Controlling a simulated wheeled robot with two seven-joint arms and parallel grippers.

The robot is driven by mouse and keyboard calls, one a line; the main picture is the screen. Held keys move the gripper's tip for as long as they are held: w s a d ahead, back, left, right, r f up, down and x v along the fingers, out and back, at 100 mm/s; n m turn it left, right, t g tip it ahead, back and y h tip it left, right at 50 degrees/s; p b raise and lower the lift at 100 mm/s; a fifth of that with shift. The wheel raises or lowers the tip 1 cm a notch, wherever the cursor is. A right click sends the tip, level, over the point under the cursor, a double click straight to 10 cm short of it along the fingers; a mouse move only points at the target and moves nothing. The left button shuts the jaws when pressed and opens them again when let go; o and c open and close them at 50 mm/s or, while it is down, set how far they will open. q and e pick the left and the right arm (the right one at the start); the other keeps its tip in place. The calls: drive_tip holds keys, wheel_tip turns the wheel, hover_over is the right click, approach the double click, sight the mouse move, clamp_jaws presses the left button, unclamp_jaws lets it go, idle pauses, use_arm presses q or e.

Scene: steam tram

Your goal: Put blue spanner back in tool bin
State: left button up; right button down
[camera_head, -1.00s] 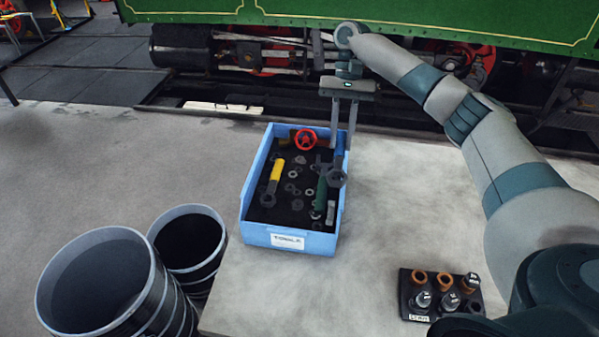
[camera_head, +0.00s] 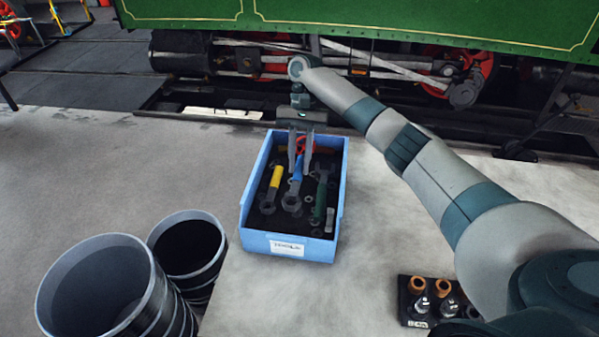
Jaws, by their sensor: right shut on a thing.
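The blue tool bin (camera_head: 289,245) stands on the grey tabletop with a white label on its front wall. My right gripper (camera_head: 299,168) reaches down over the bin and is shut on the blue spanner (camera_head: 297,178). The spanner hangs with its dark head (camera_head: 291,203) toward me, within the bin's outline, between the yellow-handled spanner (camera_head: 275,178) and the green spanner (camera_head: 321,198). I cannot tell whether it touches the bin's contents. My left gripper is not in view.
A red handwheel (camera_head: 306,143) lies at the back of the bin, partly hidden by my gripper. A dark socket rack (camera_head: 415,310) sits at the front right, partly covered by my arm. Two dark buckets (camera_head: 100,290) (camera_head: 188,250) stand left. The green tram (camera_head: 370,15) is behind.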

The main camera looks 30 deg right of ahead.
drive_tip(key=shift+f, duration=2)
drive_tip(key=c, duration=1.5)
unclamp_jaws()
drive_tip(key=shift+f, duration=0.1)
drive_tip(key=shift+c, duration=0.2)
drive_tip(key=shift+b+v, duration=0.35)
drive_tip(key=shift+v, duration=5.75)
drive_tip(key=shift+s+a+f, duration=0.1)
